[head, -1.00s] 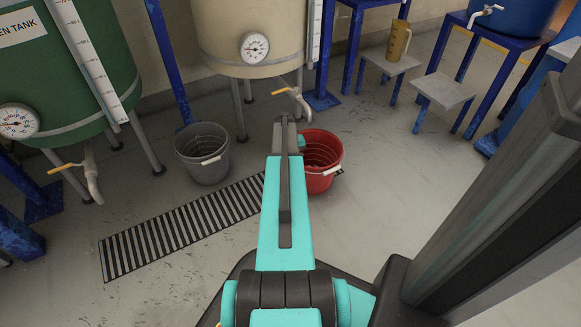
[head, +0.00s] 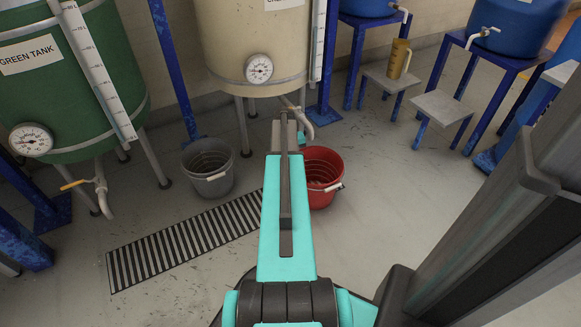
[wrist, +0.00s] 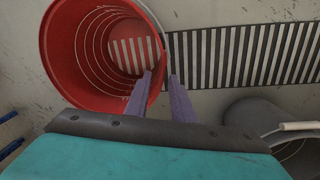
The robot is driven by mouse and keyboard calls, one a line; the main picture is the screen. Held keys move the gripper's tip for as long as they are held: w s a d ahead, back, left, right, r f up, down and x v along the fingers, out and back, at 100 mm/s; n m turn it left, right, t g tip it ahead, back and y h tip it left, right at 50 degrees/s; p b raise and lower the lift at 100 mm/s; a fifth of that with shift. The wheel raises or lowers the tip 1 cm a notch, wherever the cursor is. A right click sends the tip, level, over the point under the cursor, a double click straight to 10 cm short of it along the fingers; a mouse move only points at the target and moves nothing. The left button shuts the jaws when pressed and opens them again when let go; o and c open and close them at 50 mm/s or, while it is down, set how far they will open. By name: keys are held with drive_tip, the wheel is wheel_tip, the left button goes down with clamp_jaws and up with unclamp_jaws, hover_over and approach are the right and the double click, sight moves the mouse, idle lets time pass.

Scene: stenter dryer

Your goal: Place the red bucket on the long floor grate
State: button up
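The red bucket (head: 324,190) stands upright on the floor near the grate's far right end, partly behind my arm. In the wrist view the bucket (wrist: 62,62) opens towards the camera at the upper left, with a striped patch showing inside. My gripper (wrist: 161,76) is at its rim, one finger over the opening and the other just outside. A gap shows between the fingers, and I see no clear grip on the wall. The long floor grate (head: 175,246) lies left of my arm and also shows in the wrist view (wrist: 245,52). My arm hides the fingertips in the head view.
A grey bucket (head: 209,180) stands behind the grate, left of the red one. A green tank (head: 75,85) and a cream tank (head: 238,45) stand behind on legs. Small stools (head: 440,107) are at the right. The grate's visible top is clear.

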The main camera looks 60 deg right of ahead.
idle(0.7)
